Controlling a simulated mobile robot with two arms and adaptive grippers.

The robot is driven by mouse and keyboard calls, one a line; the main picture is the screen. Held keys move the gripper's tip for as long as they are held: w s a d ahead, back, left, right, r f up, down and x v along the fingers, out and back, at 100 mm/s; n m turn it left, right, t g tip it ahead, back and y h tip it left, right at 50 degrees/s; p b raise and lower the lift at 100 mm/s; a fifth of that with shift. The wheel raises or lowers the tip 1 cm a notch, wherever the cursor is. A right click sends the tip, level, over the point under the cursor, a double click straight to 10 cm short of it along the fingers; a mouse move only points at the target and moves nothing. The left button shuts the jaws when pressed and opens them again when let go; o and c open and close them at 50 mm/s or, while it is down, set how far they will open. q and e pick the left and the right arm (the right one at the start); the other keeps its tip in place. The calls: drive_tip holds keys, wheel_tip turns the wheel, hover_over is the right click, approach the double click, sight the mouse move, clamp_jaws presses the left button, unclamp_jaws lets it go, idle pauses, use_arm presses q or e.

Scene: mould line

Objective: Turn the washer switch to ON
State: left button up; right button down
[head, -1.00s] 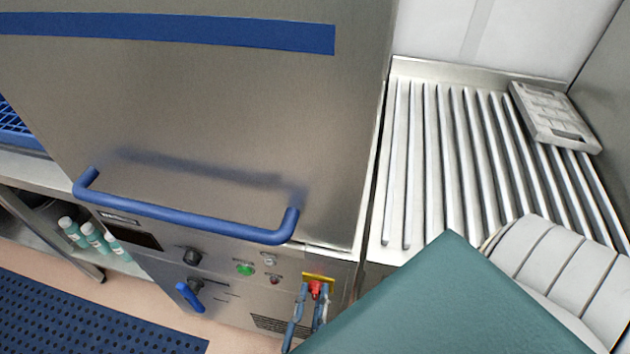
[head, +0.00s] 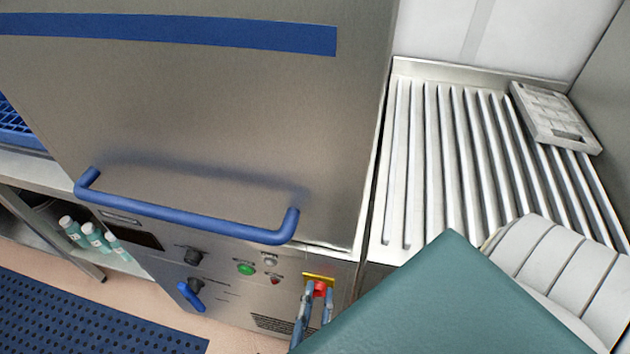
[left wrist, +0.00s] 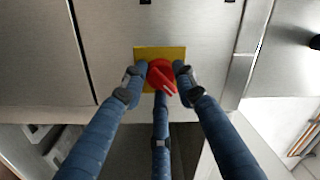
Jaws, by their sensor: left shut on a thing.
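The washer switch is a red rotary knob (head: 320,289) on a yellow plate (head: 318,277), at the right end of the washer's front panel. In the left wrist view the red knob (left wrist: 161,76) sits on the yellow plate (left wrist: 174,52), its grip bar slanting toward the lower right. My left gripper (head: 318,292) has blue jointed fingers. In the left wrist view the fingertips (left wrist: 158,78) are closed around the knob, one on each side and a third below. The fingers partly cover the knob in the head view. My right gripper is not in view.
The washer door (head: 220,110) has a blue bar handle (head: 190,218) above the panel. Other controls include a green button (head: 246,269), black knobs (head: 194,255) and a blue lever (head: 190,296). A ribbed steel drainboard (head: 440,170) on the right holds a grey mould tray (head: 553,115).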

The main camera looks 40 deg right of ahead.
use_arm(q)
drive_tip(key=m+b, duration=0.1)
drive_tip(key=m, duration=0.3)
drive_tip(key=shift+d+r+m+h, duration=0.1)
drive_tip(key=shift+m+h, duration=0.2)
drive_tip(key=shift+m, duration=0.1)
drive_tip(key=shift+s+m+g+b, duration=0.1)
drive_tip(key=shift+m+g+b, duration=0.25)
drive_tip(key=shift+m, duration=1.65)
drive_tip(key=o, duration=1.1)
drive_tip(key=shift+o, duration=0.2)
drive_tip(key=shift+f, duration=0.2)
drive_tip(key=v, duration=1.2)
drive_tip(key=shift+f, duration=0.1)
